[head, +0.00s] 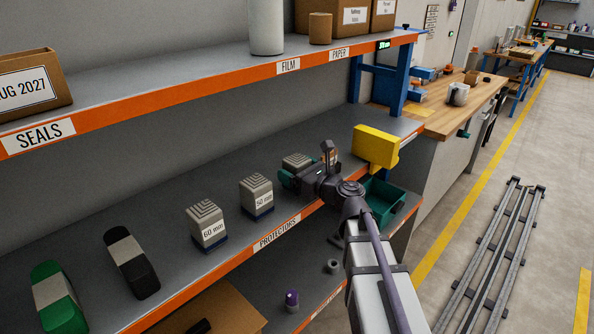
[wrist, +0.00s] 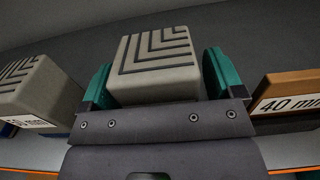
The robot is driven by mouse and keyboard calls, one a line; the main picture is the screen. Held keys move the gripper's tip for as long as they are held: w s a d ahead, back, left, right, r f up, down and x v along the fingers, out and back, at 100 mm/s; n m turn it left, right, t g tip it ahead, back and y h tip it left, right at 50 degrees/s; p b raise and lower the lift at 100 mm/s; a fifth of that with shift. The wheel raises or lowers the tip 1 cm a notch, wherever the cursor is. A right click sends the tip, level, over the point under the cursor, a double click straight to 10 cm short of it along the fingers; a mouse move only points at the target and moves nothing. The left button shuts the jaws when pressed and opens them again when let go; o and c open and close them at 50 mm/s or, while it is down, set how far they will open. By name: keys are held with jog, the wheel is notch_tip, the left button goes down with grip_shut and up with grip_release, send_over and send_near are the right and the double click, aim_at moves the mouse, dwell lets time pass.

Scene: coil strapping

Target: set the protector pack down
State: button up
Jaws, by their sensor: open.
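A grey protector pack (wrist: 155,65) with dark nested angle grooves on top stands on the protectors shelf (head: 225,175). In the wrist view it sits between the two teal fingers of my gripper (wrist: 159,80), with a narrow gap showing on each side. My gripper is open around it. In the head view the pack's grooved top (head: 297,160) shows just behind my gripper (head: 306,172), which hides its front and label. The pack looks upright; its base is hidden, so contact with the shelf cannot be seen.
Left of it stand a 50 mm pack (head: 256,195) and a 60 mm pack (head: 208,225). A brown 40 mm labelled piece (wrist: 288,97) is close on the right. A yellow box (head: 376,148) and green bin (head: 385,200) are near the shelf's right end. The upper shelf (head: 190,80) hangs above.

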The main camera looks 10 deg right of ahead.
jog(key=shift+r, duration=0.25)
jog(key=v, duration=1.2)
jog(key=shift+f, duration=0.1)
